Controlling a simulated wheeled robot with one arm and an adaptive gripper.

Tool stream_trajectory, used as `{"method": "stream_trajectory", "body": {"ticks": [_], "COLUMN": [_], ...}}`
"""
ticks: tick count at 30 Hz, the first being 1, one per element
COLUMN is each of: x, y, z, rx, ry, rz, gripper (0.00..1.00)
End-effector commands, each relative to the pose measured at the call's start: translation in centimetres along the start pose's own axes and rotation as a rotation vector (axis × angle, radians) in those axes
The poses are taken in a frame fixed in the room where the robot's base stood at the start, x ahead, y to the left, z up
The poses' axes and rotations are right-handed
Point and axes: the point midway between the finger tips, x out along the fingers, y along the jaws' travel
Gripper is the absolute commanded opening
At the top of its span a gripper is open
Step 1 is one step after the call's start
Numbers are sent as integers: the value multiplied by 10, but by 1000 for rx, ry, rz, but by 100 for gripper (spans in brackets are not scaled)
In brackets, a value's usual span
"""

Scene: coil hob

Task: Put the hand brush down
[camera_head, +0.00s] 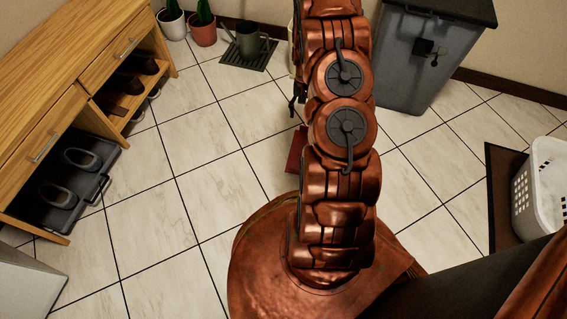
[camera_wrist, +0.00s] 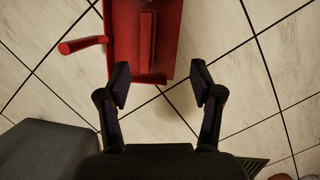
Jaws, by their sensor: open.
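A red dustpan-like piece (camera_wrist: 118,30) lies on the floor tiles in the wrist view, with a red handle (camera_wrist: 82,45) sticking out to the left. A narrow red block (camera_wrist: 147,42) lies on it, perhaps the hand brush; I cannot tell for sure. My gripper (camera_wrist: 160,82) is open with nothing between its fingers, over the near edge of the red piece. In the head view, part of a red thing (camera_head: 297,150) shows on the floor left of my arm. My arm hides most of it and most of the gripper.
A grey bin (camera_head: 405,65) stands behind, right of my arm. A wooden shoe cabinet (camera_head: 70,55) with an open lower drawer (camera_head: 85,185) is at left. A watering can (camera_head: 248,42) and potted plants (camera_head: 203,30) stand at the back. A white basket (camera_head: 540,190) is at right. Left-centre floor is clear.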

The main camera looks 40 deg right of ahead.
Motion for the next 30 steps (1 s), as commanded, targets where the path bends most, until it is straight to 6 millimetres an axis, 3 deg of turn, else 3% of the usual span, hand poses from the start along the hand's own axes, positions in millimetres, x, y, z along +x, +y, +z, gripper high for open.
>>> {"method": "stream_trajectory", "body": {"ticks": [3, 13, 21, 30], "x": [-33, -103, -146, -178], "y": [-18, -55, -75, -83], "z": [23, 101, 176, 264], "rx": [-48, -174, -280, -405], "ry": [7, 10, 10, 6], "rz": [17, 57, 85, 113], "gripper": [65, 65, 65, 65]}}
